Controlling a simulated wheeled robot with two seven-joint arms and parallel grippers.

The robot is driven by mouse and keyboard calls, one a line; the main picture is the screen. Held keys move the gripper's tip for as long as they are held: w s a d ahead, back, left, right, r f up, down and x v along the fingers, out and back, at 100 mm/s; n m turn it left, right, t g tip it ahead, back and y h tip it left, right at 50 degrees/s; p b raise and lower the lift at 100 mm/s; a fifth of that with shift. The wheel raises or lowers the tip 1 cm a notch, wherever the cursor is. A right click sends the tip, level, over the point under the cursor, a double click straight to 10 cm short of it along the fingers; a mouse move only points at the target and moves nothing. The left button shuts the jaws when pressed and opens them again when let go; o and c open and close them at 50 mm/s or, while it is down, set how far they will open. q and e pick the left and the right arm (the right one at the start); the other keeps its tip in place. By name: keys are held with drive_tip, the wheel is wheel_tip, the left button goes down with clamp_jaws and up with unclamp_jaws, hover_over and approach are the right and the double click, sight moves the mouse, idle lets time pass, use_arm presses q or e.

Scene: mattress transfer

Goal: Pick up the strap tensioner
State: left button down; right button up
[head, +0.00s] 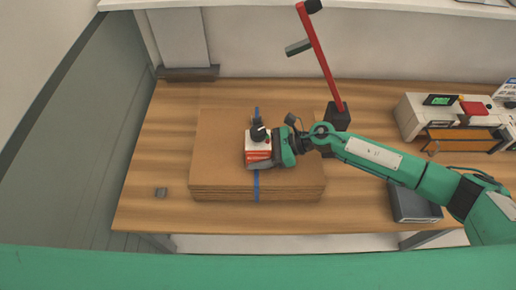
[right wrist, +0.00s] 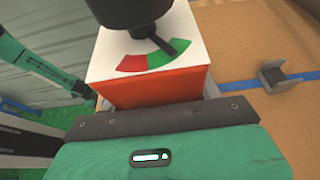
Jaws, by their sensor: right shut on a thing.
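The strap tensioner (head: 258,143) is a white and red block with a black knob on top, over the cardboard stack. In the right wrist view the tensioner (right wrist: 150,90) shows a red and green dial with a black pointer. My right gripper (head: 270,152) reaches in from the right and is shut on it. The jaws cover its lower part, so I cannot tell whether it touches the cardboard. A blue strap (head: 257,188) runs across the stack, passing under the tensioner.
The flat cardboard stack (head: 215,160) lies on a wooden table (head: 150,140). A grey metal clip (right wrist: 280,76) sits on the strap. A red-armed stand (head: 325,65) rises behind my right arm. Equipment (head: 450,115) stands at the right.

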drive_tip(key=shift+r, duration=0.1)
drive_tip(key=shift+c, duration=1)
wheel_tip(320, 180, up, 20)
drive_tip(key=b, duration=0.5)
hover_over(258, 130)
drive_tip(key=shift+f+b, duration=0.65)
drive_tip(key=shift+f, duration=0.1)
drive_tip(key=shift+f+b, duration=2.25)
drive_tip(key=shift+f, duration=0.25)
drive_tip(key=shift+f+b, duration=0.6)
drive_tip(key=shift+f, duration=0.2)
drive_tip(key=shift+f+b, duration=0.2)
drive_tip(key=shift+b, duration=0.1)
